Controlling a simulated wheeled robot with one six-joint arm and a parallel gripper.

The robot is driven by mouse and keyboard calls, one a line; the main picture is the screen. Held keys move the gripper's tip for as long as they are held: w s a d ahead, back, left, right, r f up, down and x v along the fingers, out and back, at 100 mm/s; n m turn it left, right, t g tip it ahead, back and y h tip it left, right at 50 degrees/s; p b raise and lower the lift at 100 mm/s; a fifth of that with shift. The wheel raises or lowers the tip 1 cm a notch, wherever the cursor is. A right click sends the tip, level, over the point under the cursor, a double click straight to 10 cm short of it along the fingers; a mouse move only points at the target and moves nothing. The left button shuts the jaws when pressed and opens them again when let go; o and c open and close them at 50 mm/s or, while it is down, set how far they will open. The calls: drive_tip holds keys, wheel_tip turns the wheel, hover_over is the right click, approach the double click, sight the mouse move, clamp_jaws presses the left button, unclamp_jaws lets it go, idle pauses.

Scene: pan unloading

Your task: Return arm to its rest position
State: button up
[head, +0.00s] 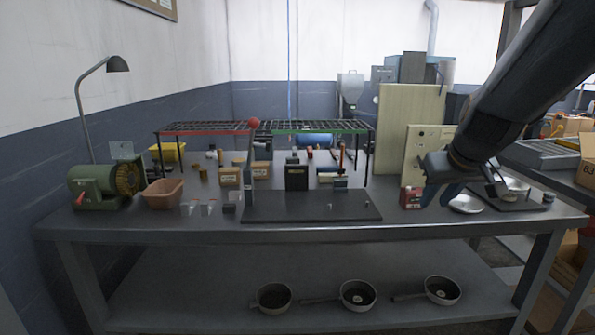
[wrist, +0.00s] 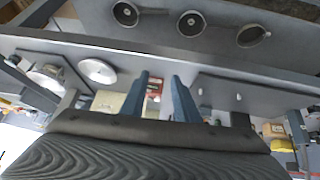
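My arm reaches in from the upper right of the head view, over the right part of the workbench (head: 230,233). My gripper (head: 437,200) hangs there with its blue fingers pointing down, beside a small red box (head: 409,198). In the wrist view my gripper (wrist: 161,80) has its two blue fingers apart with nothing held between them; the red box (wrist: 154,84) shows beyond the gap. Three pans stand on the lower shelf: a left pan (head: 273,297), a middle pan (head: 357,294) and a right pan (head: 442,290). They also show at the top of the wrist view.
A black press base (head: 300,206) with a red-knobbed lever stands mid-bench, below a wire rack (head: 315,127). Pale boards (head: 408,105) stand behind my gripper. A metal disc (head: 466,204) lies to its right. A green motor (head: 98,187) and brown bin (head: 162,194) stand at left.

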drive_tip(key=s+a+f+g+p, duration=0.1)
drive_tip(key=s+a+f+g, duration=0.1)
drive_tip(key=s+a+f, duration=0.2)
drive_tip(key=s+a+f+g+p, duration=0.1)
drive_tip(key=s+a+f, duration=0.3)
drive_tip(key=s, duration=0.7)
drive_tip(key=s+a+f+g+p, duration=0.1)
drive_tip(key=s+a+f+g, duration=0.3)
drive_tip(key=s, duration=0.3)
drive_tip(key=shift+s+f+y, duration=0.15)
drive_tip(key=shift+f+y, duration=0.25)
drive_tip(key=shift+f, duration=0.15)
